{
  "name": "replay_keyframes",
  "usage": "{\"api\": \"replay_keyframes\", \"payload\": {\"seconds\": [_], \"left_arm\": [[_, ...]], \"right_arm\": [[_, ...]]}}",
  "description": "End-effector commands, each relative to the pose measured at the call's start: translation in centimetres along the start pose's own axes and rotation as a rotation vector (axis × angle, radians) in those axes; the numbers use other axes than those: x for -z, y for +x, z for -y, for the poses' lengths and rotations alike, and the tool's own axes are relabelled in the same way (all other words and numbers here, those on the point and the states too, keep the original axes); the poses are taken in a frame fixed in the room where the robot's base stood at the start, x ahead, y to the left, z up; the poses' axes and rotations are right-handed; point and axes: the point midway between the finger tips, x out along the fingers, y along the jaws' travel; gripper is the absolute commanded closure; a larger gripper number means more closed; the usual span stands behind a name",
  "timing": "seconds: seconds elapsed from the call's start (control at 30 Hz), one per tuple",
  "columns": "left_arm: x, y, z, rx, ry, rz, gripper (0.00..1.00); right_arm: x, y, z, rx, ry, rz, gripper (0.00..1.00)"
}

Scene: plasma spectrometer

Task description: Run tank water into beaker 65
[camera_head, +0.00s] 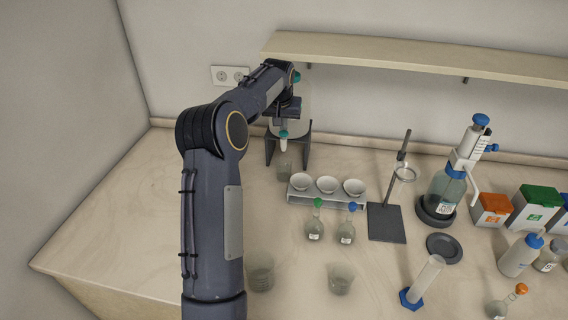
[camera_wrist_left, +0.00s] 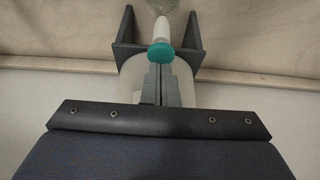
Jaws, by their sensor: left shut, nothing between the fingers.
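The tank (camera_head: 304,105) is a pale, rounded vessel on a dark stand (camera_head: 307,150) at the back wall, partly hidden by my left arm. Its teal tap knob (camera_head: 283,134) and white spout (camera_head: 283,146) face forward. A clear beaker (camera_head: 284,170) stands on the table below the spout; no number is readable. My left gripper (camera_head: 284,121) is at the tap. In the left wrist view its shut, empty fingers (camera_wrist_left: 158,72) end right at the teal knob (camera_wrist_left: 161,53); I cannot tell whether they touch. The beaker's glass (camera_wrist_left: 163,5) shows at the top edge. My right gripper is out of view.
Two more clear beakers (camera_head: 261,275) (camera_head: 340,279) stand near the front. A rack of white bowls (camera_head: 327,186), two flasks (camera_head: 315,229) and a ring stand (camera_head: 386,222) are right of the tank. A shelf (camera_head: 400,55) overhangs the back. The table's left side is clear.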

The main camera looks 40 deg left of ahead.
Motion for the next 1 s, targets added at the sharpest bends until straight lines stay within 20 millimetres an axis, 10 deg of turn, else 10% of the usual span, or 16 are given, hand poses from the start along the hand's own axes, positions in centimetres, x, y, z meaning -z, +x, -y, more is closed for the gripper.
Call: {"api": "replay_keyframes", "payload": {"seconds": [1.0], "left_arm": [[-0.7, 1.4, 0.0, 0.000, 0.001, 0.004, 1.00]], "right_arm": [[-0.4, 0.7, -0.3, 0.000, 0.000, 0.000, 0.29]]}}
